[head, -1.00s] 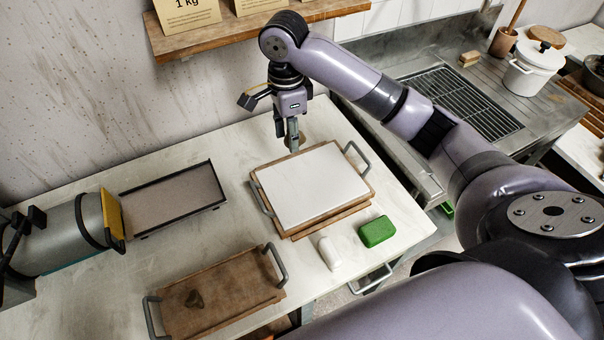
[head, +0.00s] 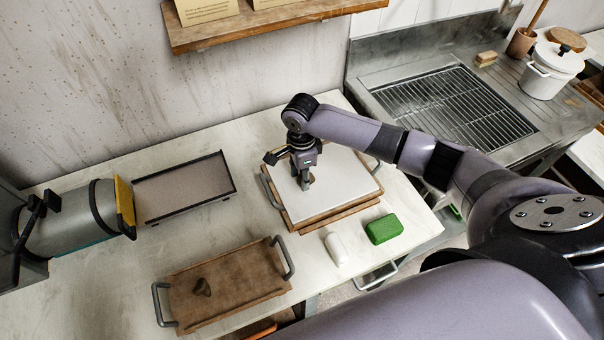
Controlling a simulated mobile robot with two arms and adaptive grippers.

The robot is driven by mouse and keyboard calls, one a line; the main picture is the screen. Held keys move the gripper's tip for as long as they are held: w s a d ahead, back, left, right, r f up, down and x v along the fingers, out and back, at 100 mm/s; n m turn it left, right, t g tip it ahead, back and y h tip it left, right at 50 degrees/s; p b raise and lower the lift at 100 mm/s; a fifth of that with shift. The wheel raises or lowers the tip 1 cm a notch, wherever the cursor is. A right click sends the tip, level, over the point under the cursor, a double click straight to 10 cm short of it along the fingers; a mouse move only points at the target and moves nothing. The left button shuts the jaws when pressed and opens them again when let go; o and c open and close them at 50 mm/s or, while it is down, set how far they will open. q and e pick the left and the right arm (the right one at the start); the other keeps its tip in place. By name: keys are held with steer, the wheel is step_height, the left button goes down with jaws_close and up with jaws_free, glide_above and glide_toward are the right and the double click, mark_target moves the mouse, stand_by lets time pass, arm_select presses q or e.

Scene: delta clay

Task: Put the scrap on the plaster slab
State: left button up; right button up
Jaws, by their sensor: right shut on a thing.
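The plaster slab (head: 345,187) is a pale flat square on a wooden board with grey handles, at the middle of the table. My right gripper (head: 306,186) points down over the left part of the slab, shut on a small brownish piece, likely the scrap (head: 307,182). The fingers mostly hide this piece, and I cannot tell whether it touches the slab. My left gripper is not in view.
A green block (head: 384,229) and a white rounded piece (head: 337,249) lie in front of the slab. A grey cylinder machine (head: 75,220) and a black-edged tray (head: 184,188) stand at left. A wooden shelf (head: 270,26) hangs behind. A sink unit (head: 455,105) is at right.

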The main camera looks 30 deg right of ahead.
steer(key=shift+f, duration=0.1)
steer(key=o, duration=1.2)
steer(key=shift+f, duration=0.1)
step_height(320, 180, up, 12)
steer(key=shift+w+r+b, duration=0.1)
steer(key=shift+r+b, duration=0.1)
steer(key=shift+b, duration=0.25)
